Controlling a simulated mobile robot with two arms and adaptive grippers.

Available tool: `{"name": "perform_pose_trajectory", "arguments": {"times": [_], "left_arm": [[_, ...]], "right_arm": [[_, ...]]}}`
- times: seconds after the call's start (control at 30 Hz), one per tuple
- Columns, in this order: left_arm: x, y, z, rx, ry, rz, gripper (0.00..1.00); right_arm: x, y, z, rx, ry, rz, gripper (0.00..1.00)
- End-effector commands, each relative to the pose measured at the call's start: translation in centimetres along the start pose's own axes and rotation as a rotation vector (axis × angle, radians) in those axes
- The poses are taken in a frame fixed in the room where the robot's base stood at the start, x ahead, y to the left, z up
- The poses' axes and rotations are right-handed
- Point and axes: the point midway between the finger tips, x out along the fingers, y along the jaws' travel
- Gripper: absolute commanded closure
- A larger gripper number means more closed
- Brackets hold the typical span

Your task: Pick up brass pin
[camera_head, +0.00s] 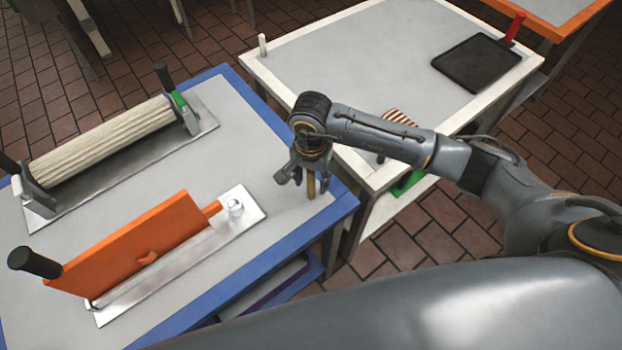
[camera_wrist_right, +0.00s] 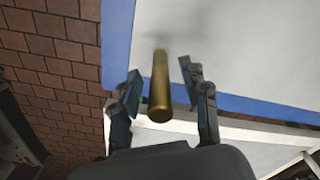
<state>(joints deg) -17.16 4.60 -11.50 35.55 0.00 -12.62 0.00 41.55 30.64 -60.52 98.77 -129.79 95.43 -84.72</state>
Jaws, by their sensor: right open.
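The brass pin (camera_head: 311,184) stands upright on the blue-edged table near its right corner. In the right wrist view the brass pin (camera_wrist_right: 160,88) is a gold rod between my two fingers, with a gap on each side. My right gripper (camera_head: 303,172) is over the pin from above, open, with its fingers around the pin's upper part. The same gripper shows in the wrist view (camera_wrist_right: 158,92). My left gripper is not in view.
An orange panel (camera_head: 130,250) on a metal plate and a ridged roller (camera_head: 100,140) on a base stand on the blue-edged table (camera_head: 225,85). A white-edged table (camera_head: 350,45) behind holds a dark board (camera_head: 477,65) and a striped item (camera_head: 400,118).

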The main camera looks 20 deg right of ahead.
Motion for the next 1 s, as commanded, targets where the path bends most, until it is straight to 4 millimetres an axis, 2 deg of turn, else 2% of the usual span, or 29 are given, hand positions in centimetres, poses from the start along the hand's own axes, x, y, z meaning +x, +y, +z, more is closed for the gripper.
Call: {"name": "perform_pose_trajectory", "arguments": {"times": [0.03, 0.2, 0.4, 0.43, 0.6, 0.67, 1.0], "left_arm": [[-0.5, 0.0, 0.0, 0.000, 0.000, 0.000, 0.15], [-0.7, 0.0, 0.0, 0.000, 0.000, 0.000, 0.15], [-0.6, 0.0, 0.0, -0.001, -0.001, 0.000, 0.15], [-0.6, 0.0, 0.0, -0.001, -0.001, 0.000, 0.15], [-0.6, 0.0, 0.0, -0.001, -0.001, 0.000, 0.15], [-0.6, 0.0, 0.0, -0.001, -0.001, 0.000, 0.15], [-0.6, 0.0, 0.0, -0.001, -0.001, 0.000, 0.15]], "right_arm": [[0.6, 0.0, 0.1, 0.001, -0.004, 0.002, 0.55], [2.0, 0.0, 0.0, 0.000, -0.001, -0.001, 0.55], [2.1, -0.1, 0.0, 0.000, 0.000, -0.002, 0.55], [2.1, -0.1, 0.0, 0.000, 0.000, -0.002, 0.57], [2.1, -0.1, 0.0, 0.000, 0.000, -0.002, 0.91], [2.1, -0.1, 0.0, 0.000, 0.000, -0.002, 1.00], [2.0, -0.1, -0.1, 0.001, 0.001, -0.003, 1.00]]}}
